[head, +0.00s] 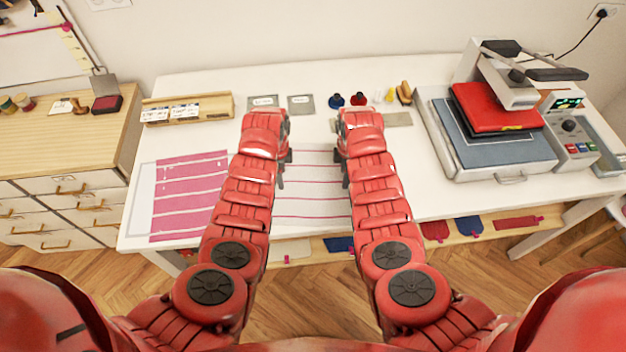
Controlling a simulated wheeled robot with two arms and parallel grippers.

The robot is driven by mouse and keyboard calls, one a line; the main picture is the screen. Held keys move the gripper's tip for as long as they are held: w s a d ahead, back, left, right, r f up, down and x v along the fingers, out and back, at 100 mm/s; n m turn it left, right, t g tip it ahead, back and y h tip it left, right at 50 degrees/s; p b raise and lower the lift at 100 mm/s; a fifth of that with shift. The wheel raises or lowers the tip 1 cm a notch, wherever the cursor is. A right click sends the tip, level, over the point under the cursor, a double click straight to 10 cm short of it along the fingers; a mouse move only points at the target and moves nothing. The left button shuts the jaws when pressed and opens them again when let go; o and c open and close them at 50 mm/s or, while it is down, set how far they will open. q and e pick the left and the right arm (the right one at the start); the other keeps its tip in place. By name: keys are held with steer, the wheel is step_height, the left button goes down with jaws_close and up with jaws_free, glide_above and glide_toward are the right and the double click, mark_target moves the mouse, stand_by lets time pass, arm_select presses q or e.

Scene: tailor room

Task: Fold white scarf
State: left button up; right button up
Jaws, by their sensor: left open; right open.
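A white cloth with thin pink lines (311,187), which looks like the white scarf, lies flat on the white table between my two arms. My forearms cover parts of it, so its left and right edges are hard to see. My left gripper (282,172) is at the left of its visible part, and my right gripper (345,172) is at the right. Both are open, with dark fingers pointing down, and are partly hidden by my arms. I see no cloth held in either. Whether the fingertips touch the cloth cannot be told.
A pink striped piece (188,195) lies flat on the table (400,195) at the left. A heat press (495,130) stands at the right. A wooden tray (187,107), grey cards (300,104) and small coloured items (358,99) line the back. A drawer cabinet (65,185) stands left.

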arm_select(q)
steer(key=shift+f+b, duration=0.25)
steer(key=shift+b, duration=0.05)
arm_select(e)
steer(key=shift+f, duration=0.3)
arm_select(q)
steer(key=shift+r, duration=0.15)
steer(key=shift+c, duration=0.5)
arm_select(e)
steer(key=shift+r, duration=0.15)
steer(key=shift+c, duration=0.5)
arm_select(q)
jaws_close()
arm_select(e)
jaws_close()
steer(key=shift+s, duration=0.1)
arm_select(q)
steer(key=shift+r+p, duration=0.15)
steer(key=shift+p, duration=0.15)
arm_select(e)
steer(key=shift+r, duration=0.1)
